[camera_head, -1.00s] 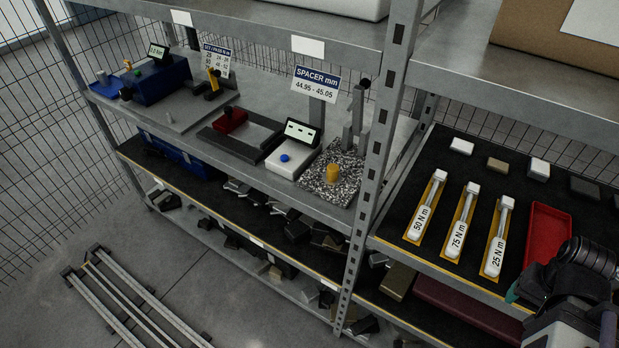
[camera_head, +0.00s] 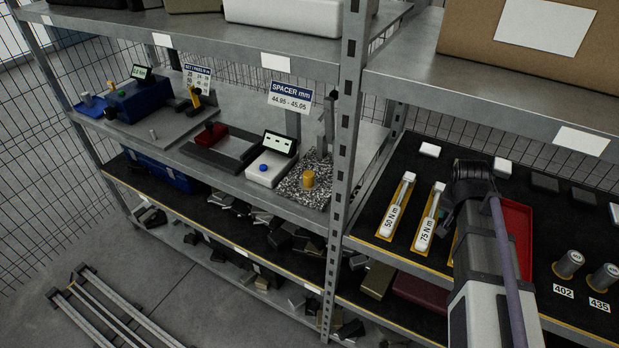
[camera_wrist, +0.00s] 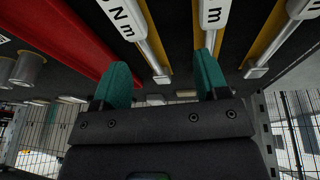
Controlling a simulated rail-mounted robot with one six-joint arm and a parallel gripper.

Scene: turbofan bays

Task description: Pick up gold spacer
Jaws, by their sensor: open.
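The gold spacer (camera_head: 309,179) is a short upright cylinder. It stands on a speckled granite plate (camera_head: 296,194) on the middle shelf, left of the shelf post. My gripper (camera_wrist: 163,84) shows in the wrist view with two teal fingers spread apart and nothing between them. In the head view my arm is over the right-hand bay, near the torque wrenches, well to the right of the spacer and across the post from it. The fingertips are hidden there behind my arm. The spacer is not in the wrist view.
The upright post (camera_head: 345,150) divides the two bays. A white gauge box (camera_head: 268,168) with a display stands left of the granite plate, and a grey stand (camera_head: 328,125) behind it. Wrenches (camera_head: 396,208) and a red tray (camera_head: 516,228) lie on the right shelf. An upper shelf hangs above.

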